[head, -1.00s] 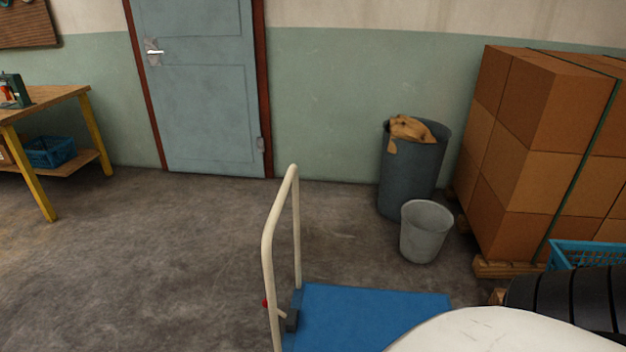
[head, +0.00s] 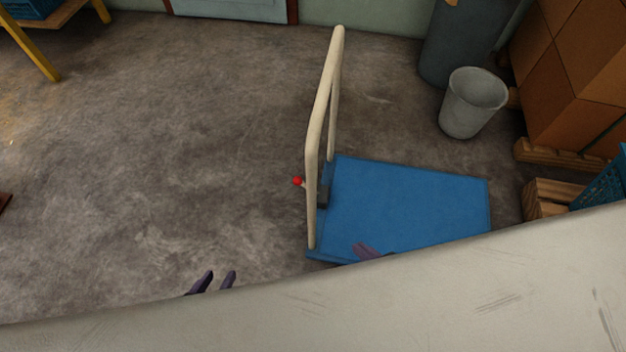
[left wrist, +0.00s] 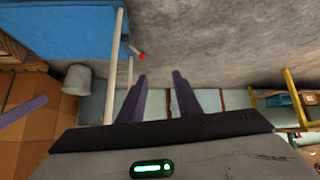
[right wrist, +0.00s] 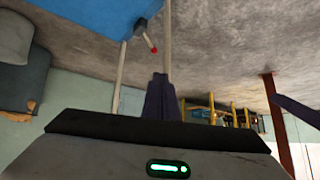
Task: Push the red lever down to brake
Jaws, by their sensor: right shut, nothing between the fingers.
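The red lever (head: 298,181) is a small red knob on a short stem, low beside the upright handle of the blue platform cart (head: 420,205). It also shows in the left wrist view (left wrist: 141,56) and the right wrist view (right wrist: 153,49). The cream handle (head: 318,110) stands at the cart's left end. My left gripper (head: 215,281) is open and empty, below and left of the lever in the head view. My right gripper (head: 366,251) is shut and empty; its fingers overlap the cart's near edge in the head view. Neither gripper appears to touch the lever.
A white bin (head: 470,105) and a dark barrel (head: 455,45) stand behind the cart at right. Stacked boxes (head: 575,75) on a wooden pallet are at far right. A yellow-legged table (head: 35,45) is at upper left.

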